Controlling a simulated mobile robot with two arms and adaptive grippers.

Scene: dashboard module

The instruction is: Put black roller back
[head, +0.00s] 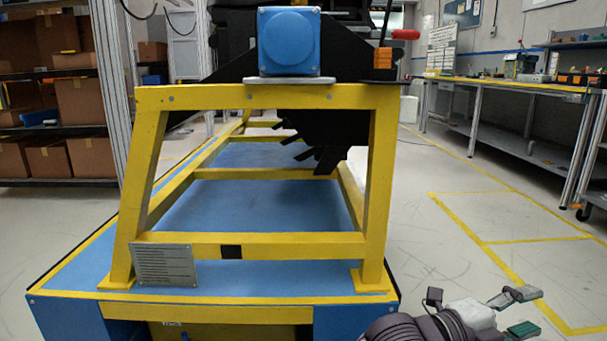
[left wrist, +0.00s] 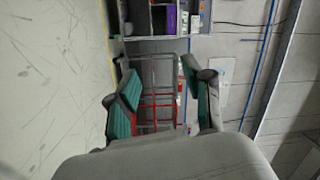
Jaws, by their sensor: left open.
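I cannot make out the black roller for certain in either view. A small black square (head: 231,252) sits on the lower yellow crossbar of the frame, and a dark toothed part (head: 322,135) hangs under the top bar.
A yellow frame (head: 250,97) stands on a blue platform (head: 230,280) and carries a blue motor-like box (head: 289,40). Shelves with cardboard boxes (head: 85,100) are at left. A workbench (head: 500,85) is at right. The left wrist view shows a red and grey rack (left wrist: 155,95). Floor at right is clear.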

